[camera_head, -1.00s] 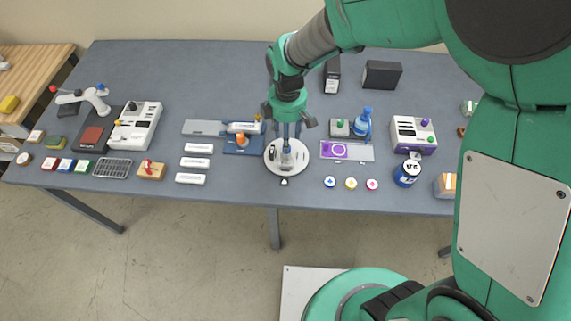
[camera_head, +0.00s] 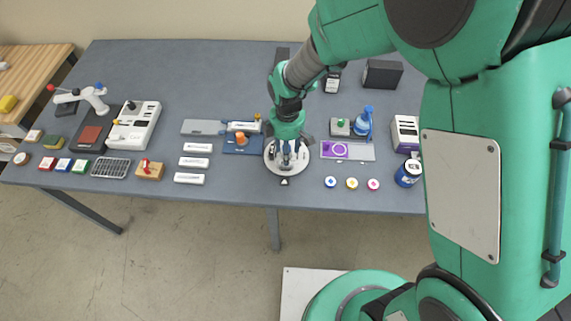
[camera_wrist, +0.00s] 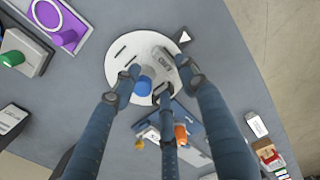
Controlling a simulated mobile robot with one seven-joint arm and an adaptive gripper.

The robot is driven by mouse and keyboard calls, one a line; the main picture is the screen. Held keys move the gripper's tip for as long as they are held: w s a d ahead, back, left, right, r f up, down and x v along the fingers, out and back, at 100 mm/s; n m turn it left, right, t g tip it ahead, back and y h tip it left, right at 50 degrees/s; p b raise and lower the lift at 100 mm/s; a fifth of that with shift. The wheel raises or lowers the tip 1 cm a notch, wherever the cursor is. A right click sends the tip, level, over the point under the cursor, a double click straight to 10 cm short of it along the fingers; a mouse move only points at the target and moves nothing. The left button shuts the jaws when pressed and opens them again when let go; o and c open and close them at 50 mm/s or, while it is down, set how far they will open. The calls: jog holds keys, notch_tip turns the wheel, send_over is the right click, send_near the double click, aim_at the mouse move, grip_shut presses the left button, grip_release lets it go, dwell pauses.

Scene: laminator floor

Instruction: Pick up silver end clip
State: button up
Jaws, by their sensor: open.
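A white round disc (camera_head: 272,165) lies on the table below my gripper (camera_head: 287,155); it also shows in the wrist view (camera_wrist: 117,52). In the wrist view a silver-grey piece with lettering, apparently the silver end clip (camera_wrist: 164,62), sits on the disc, with a blue knob (camera_wrist: 145,86) by it. My gripper (camera_wrist: 160,80) is open, its fingers spread around the knob and the grey piece. Contact cannot be told. In the head view my fingers mostly hide the clip.
A blue fixture (camera_head: 240,146) with an orange knob stands just left of the disc. A purple-and-grey plate (camera_head: 350,151) lies to the right. Several white labelled blocks (camera_head: 193,162) lie further left. Bare table (camera_head: 220,75) shows behind.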

jog(key=shift+f+b, duration=0.7)
jog(key=shift+f, duration=1.9)
jog(key=shift+s, duration=0.1)
jog(key=c, duration=0.9)
